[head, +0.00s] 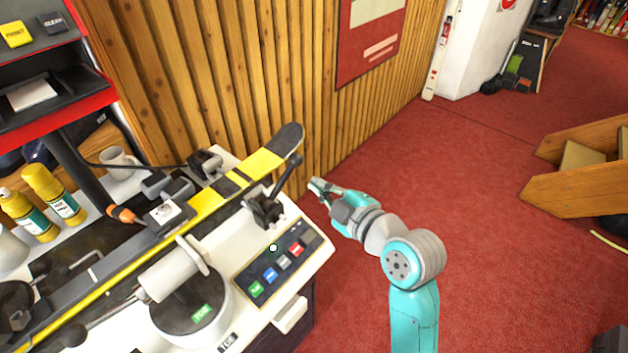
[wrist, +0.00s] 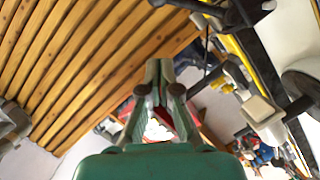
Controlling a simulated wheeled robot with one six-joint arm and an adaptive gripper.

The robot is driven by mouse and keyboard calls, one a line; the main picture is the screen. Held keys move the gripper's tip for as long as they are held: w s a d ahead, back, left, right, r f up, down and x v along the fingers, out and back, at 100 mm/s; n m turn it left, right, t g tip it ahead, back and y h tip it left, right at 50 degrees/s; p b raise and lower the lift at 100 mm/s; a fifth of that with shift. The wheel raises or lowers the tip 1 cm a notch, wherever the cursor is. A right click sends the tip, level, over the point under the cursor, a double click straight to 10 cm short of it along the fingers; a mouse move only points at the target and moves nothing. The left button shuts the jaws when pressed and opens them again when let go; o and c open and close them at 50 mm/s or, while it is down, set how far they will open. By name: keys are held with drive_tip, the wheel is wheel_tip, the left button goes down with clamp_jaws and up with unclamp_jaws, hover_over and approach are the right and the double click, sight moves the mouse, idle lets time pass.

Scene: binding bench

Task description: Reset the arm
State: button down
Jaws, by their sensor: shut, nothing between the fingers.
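My gripper (head: 318,187) is at the end of my teal and grey arm in the head view. It is shut and empty, in the air just right of the bench's right corner. In the wrist view my gripper (wrist: 165,70) points toward the wood-slat wall, with its fingertips together. No object is between the fingers.
The white binding bench (head: 325,246) stands left of my arm, with a black-and-yellow ski (head: 262,162), a lever clamp (head: 265,210) and a button panel (head: 277,262) on it. The slatted wall (head: 300,60) is behind. Red carpet (head: 490,260) lies clear to the right; a wooden step unit (head: 575,190) stands beyond.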

idle(0.5)
drive_tip(key=s+d+f+m+t+h, duration=0.1)
drive_tip(key=s+d+f+m+h, duration=0.2)
drive_tip(key=s+d+f+m, duration=0.45)
drive_tip(key=s+d+f+m+t+h, duration=0.1)
drive_tip(key=s+d+f+m+h, duration=0.35)
drive_tip(key=s+f, duration=0.6)
drive_tip(key=s+d+r+m+h, duration=0.1)
drive_tip(key=s+d+m, duration=0.2)
drive_tip(key=s, duration=0.9)
drive_tip(key=s+d+r+m+h, duration=0.1)
drive_tip(key=s+d+m, duration=0.2)
drive_tip(key=s, duration=0.9)
drive_tip(key=shift+s+d+t, duration=0.2)
drive_tip(key=shift+d+t, duration=0.1)
drive_tip(key=shift+d, duration=0.05)
drive_tip(key=shift+h, duration=0.25)
